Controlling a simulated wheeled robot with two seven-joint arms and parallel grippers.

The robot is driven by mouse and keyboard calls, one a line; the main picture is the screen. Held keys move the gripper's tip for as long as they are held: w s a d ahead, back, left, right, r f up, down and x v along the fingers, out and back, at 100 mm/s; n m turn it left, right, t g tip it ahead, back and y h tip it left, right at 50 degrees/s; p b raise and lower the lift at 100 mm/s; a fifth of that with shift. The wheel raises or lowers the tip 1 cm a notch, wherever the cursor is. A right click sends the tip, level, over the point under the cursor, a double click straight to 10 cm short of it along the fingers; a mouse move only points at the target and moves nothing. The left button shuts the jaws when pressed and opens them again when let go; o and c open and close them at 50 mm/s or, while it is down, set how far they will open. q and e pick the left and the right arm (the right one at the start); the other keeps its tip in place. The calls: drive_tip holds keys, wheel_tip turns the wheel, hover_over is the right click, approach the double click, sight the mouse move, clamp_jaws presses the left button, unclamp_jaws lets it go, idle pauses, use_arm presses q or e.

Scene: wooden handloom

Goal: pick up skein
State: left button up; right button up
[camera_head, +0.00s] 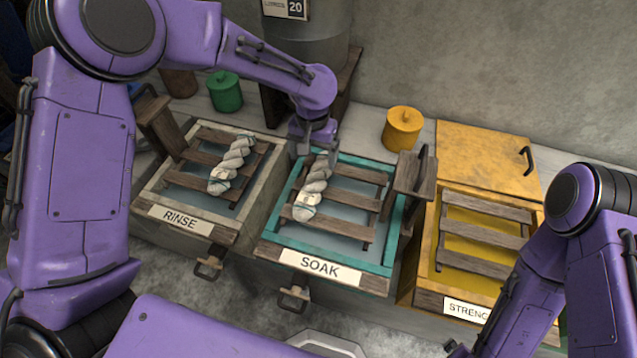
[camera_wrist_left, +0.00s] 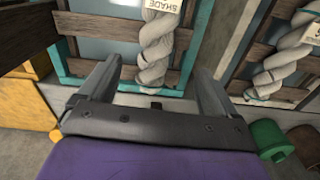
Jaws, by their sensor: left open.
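A twisted grey-white skein (camera_head: 313,188) with a paper tag lies on the wooden slats of the teal SOAK tub (camera_head: 391,235). It also shows in the left wrist view (camera_wrist_left: 155,45), with its tag reading SHADE. A second similar skein (camera_head: 232,165) lies on the slats of the RINSE tub (camera_head: 258,173); it shows at the right of the left wrist view (camera_wrist_left: 288,58). My left gripper (camera_head: 317,142) is open at the far end of the SOAK skein. In the wrist view its fingers (camera_wrist_left: 156,80) stand apart, with that skein's end between them in the picture; contact is unclear. My right gripper is out of view.
The yellow STRENGTHEN tub (camera_head: 432,245) with bare slats stands right of SOAK. A wooden block with a handle (camera_head: 409,178) stands at the SOAK tub's right edge. A yellow canister (camera_head: 403,128) and green canister (camera_head: 225,91) stand behind. My right arm fills the lower right.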

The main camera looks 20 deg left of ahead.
use_arm(q)
hover_over(316, 180)
drive_tip(key=f, duration=0.3)
drive_tip(key=a+f, duration=0.1)
drive_tip(key=shift+w+f+p, duration=0.2)
drive_tip(key=shift+w+p, duration=0.05)
drive_tip(key=shift+p, duration=0.05)
drive_tip(key=shift+s+d+f, duration=0.1)
drive_tip(key=shift+s+f, duration=0.05)
drive_tip(key=shift+f, duration=0.25)
drive_tip(key=f, duration=0.1)
drive_tip(key=f+p, duration=0.1)
drive_tip(key=f, duration=0.2)
drive_tip(key=shift+s+d+f+p, duration=0.1)
drive_tip(key=shift+d+p, duration=0.2)
drive_tip(key=shift+d, duration=0.05)
drive_tip(key=shift+f, duration=0.35)
drive_tip(key=c, duration=1.2)
